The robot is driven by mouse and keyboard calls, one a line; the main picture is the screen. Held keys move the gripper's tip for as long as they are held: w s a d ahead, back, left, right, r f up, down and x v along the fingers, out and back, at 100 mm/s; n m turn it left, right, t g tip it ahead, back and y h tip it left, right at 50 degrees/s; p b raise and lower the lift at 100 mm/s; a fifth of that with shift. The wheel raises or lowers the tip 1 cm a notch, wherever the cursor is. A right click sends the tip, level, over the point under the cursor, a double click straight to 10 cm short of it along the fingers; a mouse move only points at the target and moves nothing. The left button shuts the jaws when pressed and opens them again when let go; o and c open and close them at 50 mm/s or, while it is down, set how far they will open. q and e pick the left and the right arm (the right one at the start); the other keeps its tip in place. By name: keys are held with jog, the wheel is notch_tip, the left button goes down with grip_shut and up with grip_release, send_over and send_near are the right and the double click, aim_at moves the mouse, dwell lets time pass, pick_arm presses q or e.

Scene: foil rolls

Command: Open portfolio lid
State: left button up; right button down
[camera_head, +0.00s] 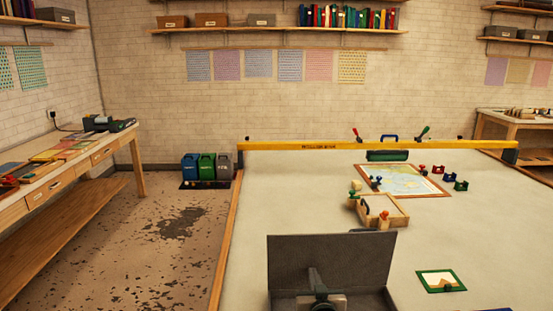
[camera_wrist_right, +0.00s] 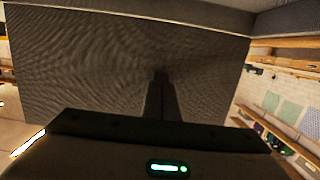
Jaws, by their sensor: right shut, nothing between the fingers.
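The dark grey portfolio stands at the near edge of the table, with its lid (camera_head: 345,256) raised upright and its lower part (camera_head: 372,300) flat on the table. My right gripper (camera_head: 313,272) is in front of the lid's inner face, with its fingers pointing at it. In the right wrist view the lid (camera_wrist_right: 90,65) fills most of the picture, and the shut fingers (camera_wrist_right: 160,78) reach toward it with nothing between them. I cannot tell whether the fingertips touch the lid. My left gripper is not in view.
Behind the lid are a wooden tray (camera_head: 398,217) with small stamps and a framed map (camera_head: 402,181). A small green-framed picture (camera_head: 440,280) lies to the right. A yellow bar (camera_head: 350,145) spans the table's far side. The table's left part is clear.

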jog(key=s+r+p, duration=0.3)
jog(key=s+p, duration=0.7)
jog(key=s, duration=0.5)
jog(key=shift+s+d, duration=0.15)
jog(key=shift+d, duration=0.1)
dwell(0.4)
jog(key=shift+f, duration=0.1)
